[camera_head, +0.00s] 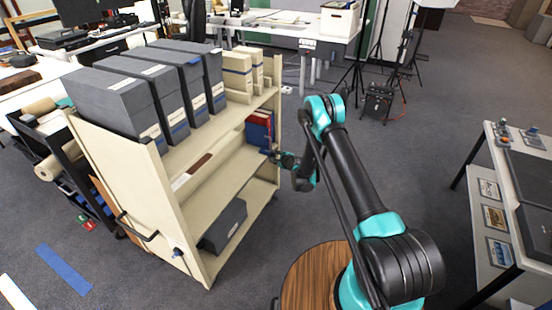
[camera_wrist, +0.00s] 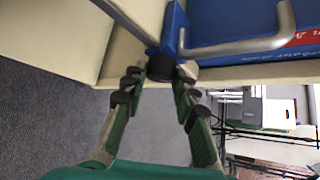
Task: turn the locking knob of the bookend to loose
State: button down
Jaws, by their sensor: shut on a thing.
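The bookend's locking knob (camera_wrist: 160,68) is a short dark cylinder at the shelf edge in the wrist view. My gripper (camera_wrist: 161,78) is shut on it, one fingertip on each side. A bent silver metal bar (camera_wrist: 245,45) curves beside the knob, in front of a blue volume (camera_wrist: 205,22); it looks like part of the bookend. In the head view my gripper (camera_head: 272,154) reaches the cart's middle shelf from the right, by the blue and red volumes (camera_head: 260,130). The knob is too small to make out there, and its setting cannot be read.
The cream cart (camera_head: 130,180) carries several grey boxes (camera_head: 130,95) and cream boxes (camera_head: 240,72) on top. A dark box (camera_head: 225,225) lies on the bottom shelf. A table with framed items (camera_head: 495,215) stands at right. Tripods and a black case (camera_head: 378,103) stand behind. Carpet between is clear.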

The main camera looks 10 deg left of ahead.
dwell(0.5)
jog(key=c, duration=1.2)
grip_release()
notch_tip(320, 180, up, 10)
jog(key=shift+f, duration=0.1)
